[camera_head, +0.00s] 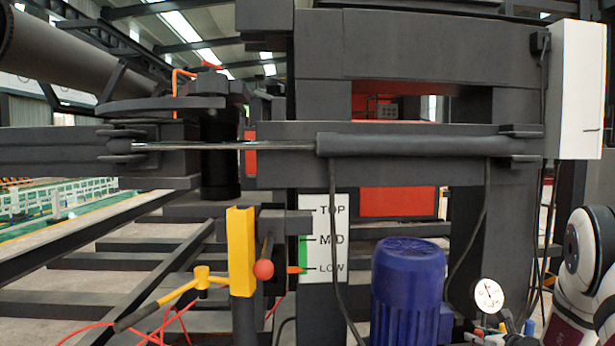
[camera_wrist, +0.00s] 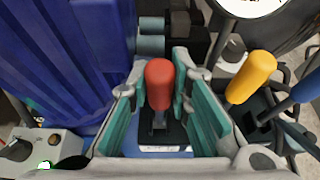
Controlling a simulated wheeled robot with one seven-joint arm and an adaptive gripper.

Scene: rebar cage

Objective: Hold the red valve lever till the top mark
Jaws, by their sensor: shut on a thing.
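The red valve lever (camera_wrist: 159,84) stands upright in a black slotted base in the wrist view. My gripper (camera_wrist: 158,76) has its teal-padded fingers on either side of the red knob and is shut on it. A white scale plate (camera_head: 325,240) there carries the marks TOP, MID and LOW from top to bottom. An orange pointer (camera_head: 296,270) on its left edge is level with LOW. A green strip (camera_head: 303,251) runs along that edge between about MID and LOW.
A yellow lever (camera_wrist: 251,77) and a blue lever (camera_wrist: 303,86) stand close right of my gripper. A blue motor (camera_head: 408,290) stands left of the levers. A round gauge (camera_head: 488,295) stands above them. Black cables hang beside the scale.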

